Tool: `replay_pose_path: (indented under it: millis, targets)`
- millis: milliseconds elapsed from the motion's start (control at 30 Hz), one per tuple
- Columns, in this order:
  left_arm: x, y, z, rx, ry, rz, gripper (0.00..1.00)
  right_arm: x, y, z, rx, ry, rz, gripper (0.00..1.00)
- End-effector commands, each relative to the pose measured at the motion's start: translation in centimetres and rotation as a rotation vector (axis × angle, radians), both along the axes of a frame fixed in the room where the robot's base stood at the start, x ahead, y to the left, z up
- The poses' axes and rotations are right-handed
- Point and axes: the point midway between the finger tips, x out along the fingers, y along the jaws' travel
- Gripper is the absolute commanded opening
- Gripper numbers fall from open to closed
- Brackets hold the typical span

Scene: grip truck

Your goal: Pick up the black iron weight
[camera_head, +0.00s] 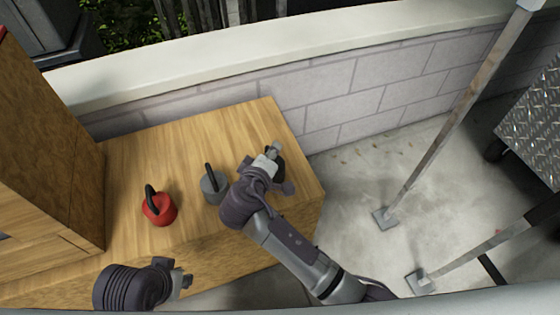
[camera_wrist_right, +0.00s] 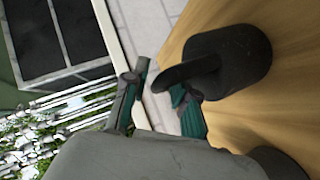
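A grey weight (camera_head: 213,186) stands just left of my right gripper, and a red weight (camera_head: 158,208) stands further left. A wooden cabinet (camera_head: 50,130) bounds the table (camera_head: 150,150) on the left. A block wall (camera_head: 360,85) runs behind. Metal posts (camera_head: 450,120) stand right.

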Motion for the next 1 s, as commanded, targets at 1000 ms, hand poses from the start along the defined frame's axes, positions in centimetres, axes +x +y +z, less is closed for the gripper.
replay_pose_path:
  millis: [1000]
  targets:
    - [0.02,-0.02,-0.23,0.0,0.0,0.0,0.25,-0.14,0.34,0.32,0.003,-0.009,0.001,0.0]
